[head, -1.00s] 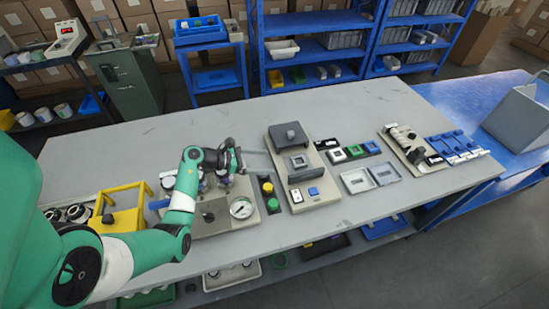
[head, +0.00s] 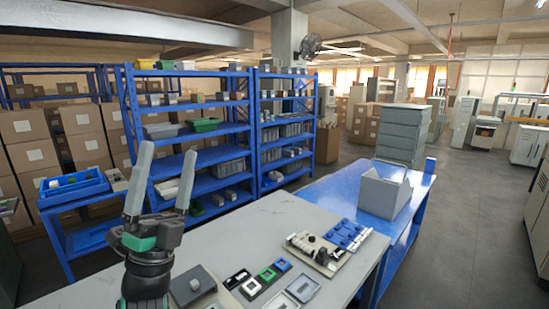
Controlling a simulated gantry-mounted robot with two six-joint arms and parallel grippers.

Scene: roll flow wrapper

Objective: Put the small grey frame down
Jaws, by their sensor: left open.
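My left gripper (head: 168,152) is raised at the left of the head view, its two grey fingers pointing up and spread apart. Nothing shows between them. I cannot make out the small grey frame for certain. On the grey table (head: 262,222) sits a row of small square frames: a black one (head: 237,279), a white one (head: 251,287), a green one (head: 267,273) and a blue one (head: 282,265). The machine's dark block (head: 192,285) stands to their left, and the picture's lower edge cuts off the rest of it. My right gripper is not in view.
A shallow grey tray (head: 302,288) lies right of the frames. A beige fixture (head: 318,252) and blue parts (head: 350,234) sit further right. A grey bin (head: 385,195) stands on the blue bench (head: 418,190). Blue shelves (head: 205,133) stand behind the table.

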